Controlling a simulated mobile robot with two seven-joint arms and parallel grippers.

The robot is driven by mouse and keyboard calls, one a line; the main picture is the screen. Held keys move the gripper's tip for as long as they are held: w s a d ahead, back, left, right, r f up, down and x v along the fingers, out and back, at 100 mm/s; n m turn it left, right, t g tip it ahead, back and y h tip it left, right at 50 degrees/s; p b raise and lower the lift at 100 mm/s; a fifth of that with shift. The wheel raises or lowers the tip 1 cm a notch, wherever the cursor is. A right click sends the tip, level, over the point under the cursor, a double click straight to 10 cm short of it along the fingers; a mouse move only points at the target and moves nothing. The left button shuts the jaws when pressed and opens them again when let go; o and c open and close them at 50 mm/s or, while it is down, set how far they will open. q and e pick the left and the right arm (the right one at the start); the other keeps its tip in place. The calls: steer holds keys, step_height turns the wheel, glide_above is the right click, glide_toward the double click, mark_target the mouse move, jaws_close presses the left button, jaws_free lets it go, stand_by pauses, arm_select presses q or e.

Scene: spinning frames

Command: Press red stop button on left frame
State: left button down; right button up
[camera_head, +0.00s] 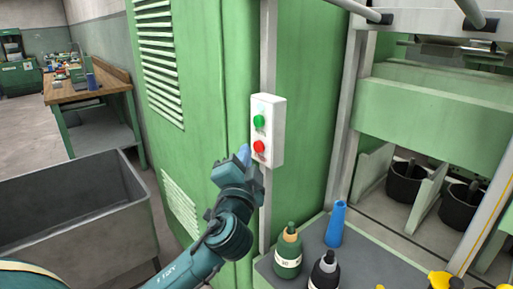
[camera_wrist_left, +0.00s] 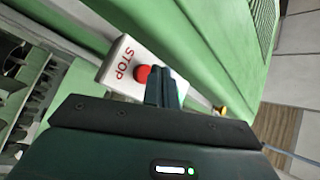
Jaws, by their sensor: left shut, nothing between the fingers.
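A white control box (camera_head: 272,132) is mounted on a grey post at the edge of the green frame cabinet (camera_head: 215,80). It carries a green button (camera_head: 259,122) above a red button (camera_head: 259,147). My left gripper (camera_head: 244,152) is shut and empty, close to the left of the red button in the head view. In the left wrist view, the red stop button (camera_wrist_left: 142,73) shows beside the word STOP on the box (camera_wrist_left: 118,62), and my shut fingers (camera_wrist_left: 166,88) are just right of it, partly over the box. I cannot tell whether they touch. My right gripper is not in view.
A grey open bin (camera_head: 75,215) stands at the left, and a wooden workbench (camera_head: 85,87) behind it. A grey shelf below the box holds a green bottle (camera_head: 288,255), a black bottle (camera_head: 324,273) and a blue cone (camera_head: 336,225). Black cans (camera_head: 406,183) stand at the right.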

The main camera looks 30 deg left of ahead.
arm_select(q)
steer(key=shift+w, duration=0.15)
stand_by(0.6)
steer(key=shift+w+d, duration=0.15)
steer(key=shift+w, duration=0.1)
steer(key=shift+w+d, duration=0.2)
steer(key=shift+w, duration=0.25)
stand_by(0.7)
stand_by(0.4)
steer(key=shift+s+a, duration=0.35)
steer(key=shift+s, duration=0.5)
steer(key=shift+s+a, duration=0.3)
steer(key=shift+s, duration=0.45)
steer(key=shift+s+a, duration=0.35)
steer(key=shift+s, duration=0.45)
steer(key=shift+s+a, duration=0.3)
steer(key=shift+s, duration=0.45)
